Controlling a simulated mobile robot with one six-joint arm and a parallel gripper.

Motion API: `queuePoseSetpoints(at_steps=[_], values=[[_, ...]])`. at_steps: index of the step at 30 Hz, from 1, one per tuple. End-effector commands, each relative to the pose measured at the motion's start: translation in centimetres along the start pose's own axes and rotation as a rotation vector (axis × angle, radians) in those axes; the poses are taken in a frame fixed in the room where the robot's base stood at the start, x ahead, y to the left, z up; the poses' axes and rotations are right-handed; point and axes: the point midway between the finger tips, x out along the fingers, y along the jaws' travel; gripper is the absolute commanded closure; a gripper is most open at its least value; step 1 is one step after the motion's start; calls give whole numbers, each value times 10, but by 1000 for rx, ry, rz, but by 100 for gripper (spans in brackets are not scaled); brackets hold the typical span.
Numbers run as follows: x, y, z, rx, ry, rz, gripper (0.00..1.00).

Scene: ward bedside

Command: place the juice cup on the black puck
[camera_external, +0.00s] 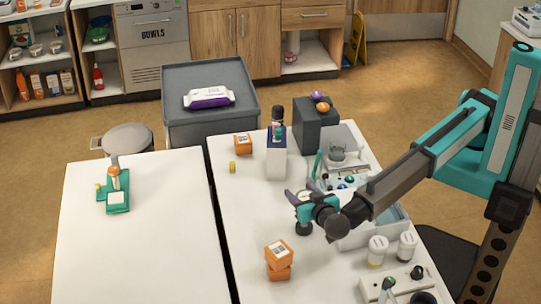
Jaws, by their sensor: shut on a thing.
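My gripper (303,197) is at the end of my arm, over the middle of the right-hand white table. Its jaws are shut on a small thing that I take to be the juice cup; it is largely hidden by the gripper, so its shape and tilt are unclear. A dark round thing (304,230) shows just below the gripper and looks like the black puck. I cannot tell whether the held thing touches it.
A white box (276,164) and dark grey block (315,126) stand behind. The left table (160,250) is mostly clear.

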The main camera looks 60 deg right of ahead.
Motion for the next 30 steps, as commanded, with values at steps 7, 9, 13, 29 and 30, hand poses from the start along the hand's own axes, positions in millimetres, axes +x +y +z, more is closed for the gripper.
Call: queuePoseSetpoints(at_steps=[7, 9, 13, 29, 30], values=[[6, 0, 19, -2, 1, 1, 78], [8, 0, 25, -1, 1, 1, 78], [10, 0, 32, -1, 0, 0, 78], [11, 0, 36, 0, 0, 0, 48], [11, 0, 36, -1, 0, 0, 41]])
